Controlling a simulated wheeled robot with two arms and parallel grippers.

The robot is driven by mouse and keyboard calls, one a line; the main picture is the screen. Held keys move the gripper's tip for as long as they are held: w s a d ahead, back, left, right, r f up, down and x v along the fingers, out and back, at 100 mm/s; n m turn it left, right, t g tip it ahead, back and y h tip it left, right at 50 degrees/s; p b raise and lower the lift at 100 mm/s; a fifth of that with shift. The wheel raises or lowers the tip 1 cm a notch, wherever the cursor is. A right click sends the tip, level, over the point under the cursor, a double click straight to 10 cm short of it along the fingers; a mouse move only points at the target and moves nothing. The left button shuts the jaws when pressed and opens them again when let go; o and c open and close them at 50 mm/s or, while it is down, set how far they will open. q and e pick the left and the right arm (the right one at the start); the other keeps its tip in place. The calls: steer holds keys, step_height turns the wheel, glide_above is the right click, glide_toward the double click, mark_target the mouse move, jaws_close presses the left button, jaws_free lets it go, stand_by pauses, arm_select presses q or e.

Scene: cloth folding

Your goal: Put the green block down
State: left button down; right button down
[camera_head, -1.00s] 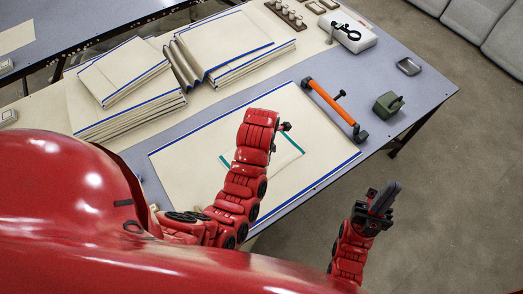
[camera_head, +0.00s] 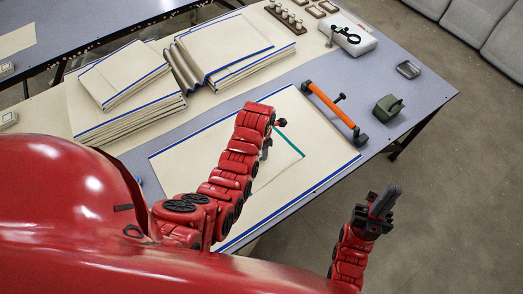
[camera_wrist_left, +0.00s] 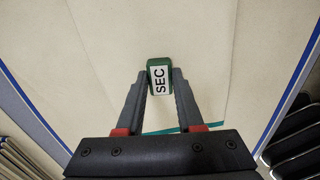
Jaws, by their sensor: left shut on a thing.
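The green block (camera_wrist_left: 160,63) has a white label reading SEC and sits between the fingers of my left gripper (camera_wrist_left: 160,82), which is shut on it, in the left wrist view. Beneath it is a cream cloth (camera_wrist_left: 205,75); I cannot tell whether the block touches it. In the head view my left gripper (camera_head: 267,148) is over the cloth with blue edges (camera_head: 310,180), and my own arm hides the block. My right gripper (camera_head: 380,205) is off the table at the lower right, over the floor; its opening is unclear.
An orange bar with black ends (camera_head: 330,103) lies at the cloth's right. A dark green object (camera_head: 388,108) and a small metal tray (camera_head: 408,69) are near the table's right edge. Stacked cream cloths (camera_head: 125,72) fill the back left.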

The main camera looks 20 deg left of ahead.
arm_select(q)
steer(key=shift+f, duration=0.1)
steer(key=shift+f+b, duration=0.25)
steer(key=shift+b, duration=0.15)
steer(key=shift+s+f+b, duration=0.15)
steer(key=shift+f+b, duration=0.1)
steer(key=shift+b, duration=0.1)
steer(key=c, duration=0.8)
jaws_free()
steer(key=shift+o, duration=1.3)
